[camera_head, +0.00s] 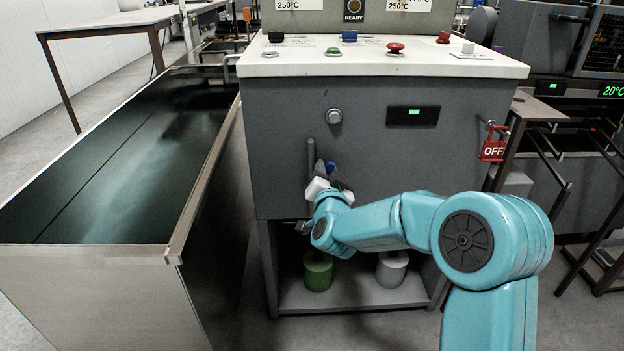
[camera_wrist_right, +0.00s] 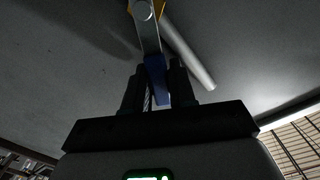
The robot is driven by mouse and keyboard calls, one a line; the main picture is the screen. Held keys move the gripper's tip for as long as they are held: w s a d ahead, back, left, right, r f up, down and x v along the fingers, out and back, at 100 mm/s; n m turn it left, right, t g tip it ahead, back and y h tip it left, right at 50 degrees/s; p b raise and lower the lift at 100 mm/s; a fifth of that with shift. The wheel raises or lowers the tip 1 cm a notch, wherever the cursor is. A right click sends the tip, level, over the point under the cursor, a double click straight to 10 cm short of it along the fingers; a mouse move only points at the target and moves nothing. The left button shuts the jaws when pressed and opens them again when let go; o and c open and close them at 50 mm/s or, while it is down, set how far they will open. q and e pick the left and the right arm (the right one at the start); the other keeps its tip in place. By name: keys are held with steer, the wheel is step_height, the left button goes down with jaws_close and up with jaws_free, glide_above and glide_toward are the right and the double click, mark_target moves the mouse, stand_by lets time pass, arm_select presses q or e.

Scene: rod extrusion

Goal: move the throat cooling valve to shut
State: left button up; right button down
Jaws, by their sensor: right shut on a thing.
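The throat cooling valve shows in the right wrist view as a metal lever (camera_wrist_right: 147,35) with a blue end and a round pivot at the top, with yellow parts beside it. My right gripper (camera_wrist_right: 156,85) is shut on the blue end of this lever, one dark finger on each side. In the head view the right gripper (camera_head: 325,181) is at the lower left of the grey cabinet's front, and it and the wrist hide most of the valve. A bit of blue shows there. My left gripper is not in view.
A grey vertical pipe (camera_head: 311,158) stands just left of the valve; the right wrist view shows a pale rod (camera_wrist_right: 188,52) close to the lever. A long trough (camera_head: 120,165) lies left of the cabinet (camera_head: 290,110).

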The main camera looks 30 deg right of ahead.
steer(key=shift+s+d+f+m+b, duration=0.15)
steer(key=shift+f+m+b, duration=0.3)
steer(key=shift+b, duration=0.5)
steer(key=shift+d+m, duration=0.2)
steer(key=shift+m, duration=0.25)
steer(key=shift+s, duration=0.1)
steer(key=shift+s+d+f+m, duration=0.1)
steer(key=shift+d+f+m, duration=0.1)
steer(key=shift+m, duration=0.35)
steer(key=shift+s+d+f+m, duration=0.1)
steer(key=shift+d+f+m, duration=0.05)
steer(key=shift+m, duration=0.4)
steer(key=shift+s+d+f+m, duration=0.15)
steer(key=shift+f+m, duration=0.1)
steer(key=shift+m, duration=0.25)
steer(key=shift+d+f+m, duration=0.15)
steer(key=shift+f+m, duration=0.1)
steer(key=shift+m, duration=0.25)
